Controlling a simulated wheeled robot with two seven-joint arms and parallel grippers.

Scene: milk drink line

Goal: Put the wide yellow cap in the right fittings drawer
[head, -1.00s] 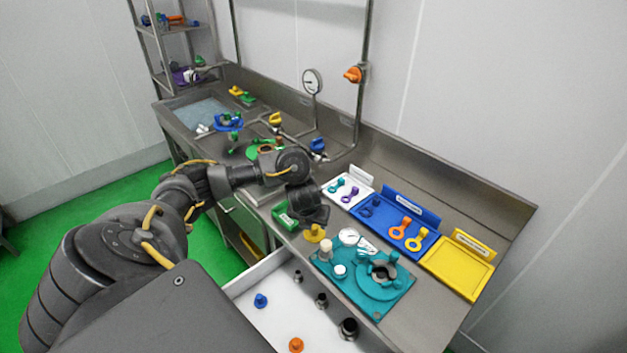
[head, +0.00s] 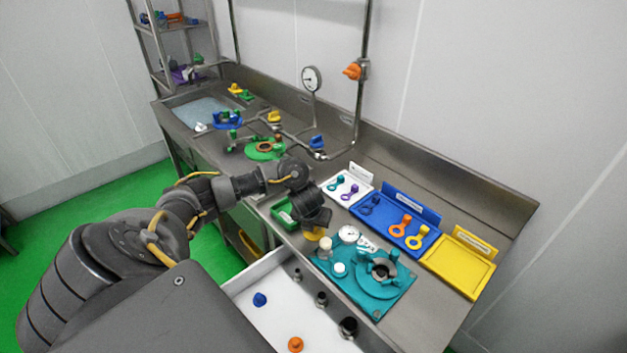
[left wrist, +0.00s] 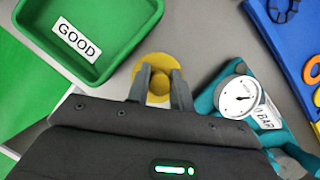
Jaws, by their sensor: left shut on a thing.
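The wide yellow cap (left wrist: 157,67) is on the steel counter between the green tray and the teal mat. My left gripper (left wrist: 161,84) points down over it, with its fingers on either side of the cap's raised middle, shut on it. In the head view the cap (head: 314,234) shows partly under my left gripper (head: 316,228), whose fingers are hidden. My right gripper is not in view.
A green tray (left wrist: 108,73) labelled GOOD lies left of the cap. The teal mat (head: 379,312) with a gauge (head: 349,234) and fittings lies to its right. White, blue (head: 413,243) and yellow (head: 456,275) trays stand farther right. The drawer has bare floor space.

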